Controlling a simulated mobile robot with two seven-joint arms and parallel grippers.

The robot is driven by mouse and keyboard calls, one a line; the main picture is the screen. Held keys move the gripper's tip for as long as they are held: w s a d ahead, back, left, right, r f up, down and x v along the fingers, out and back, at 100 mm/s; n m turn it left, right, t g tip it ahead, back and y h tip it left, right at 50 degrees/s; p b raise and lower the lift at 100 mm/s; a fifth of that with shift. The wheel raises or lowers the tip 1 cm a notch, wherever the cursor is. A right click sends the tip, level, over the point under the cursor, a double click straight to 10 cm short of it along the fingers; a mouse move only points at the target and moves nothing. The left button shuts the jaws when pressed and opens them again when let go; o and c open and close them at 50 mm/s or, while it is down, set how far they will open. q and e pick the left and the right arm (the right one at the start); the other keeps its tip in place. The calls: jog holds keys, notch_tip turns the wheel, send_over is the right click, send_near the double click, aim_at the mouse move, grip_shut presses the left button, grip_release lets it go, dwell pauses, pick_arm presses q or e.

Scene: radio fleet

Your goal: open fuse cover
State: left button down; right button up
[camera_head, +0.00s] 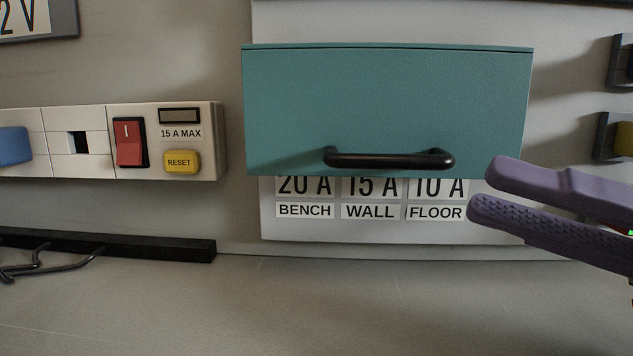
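The fuse cover (388,105) is a teal panel on the back wall in the middle of the head view. It hangs down over the upper part of a white panel (300,230). A black bar handle (389,158) runs along its lower edge. My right gripper (482,190) comes in from the right, with two purple fingers apart and nothing between them. Its tips are to the right of the handle and a little lower, apart from it in the picture. The fuses behind the cover are hidden. My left gripper is not in view.
A white power strip (212,140) with a red switch (130,142) and yellow reset button (181,162) is on the left. A black rail with hooks (150,247) lies below it. Dark holders (612,135) are at the right edge. The bench surface (300,310) in front is clear.

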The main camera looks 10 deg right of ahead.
aim_at(417, 168)
jog(key=x, duration=0.8)
jog(key=shift+p, duration=0.35)
jog(key=shift+c, duration=0.4)
grip_shut()
dwell(0.5)
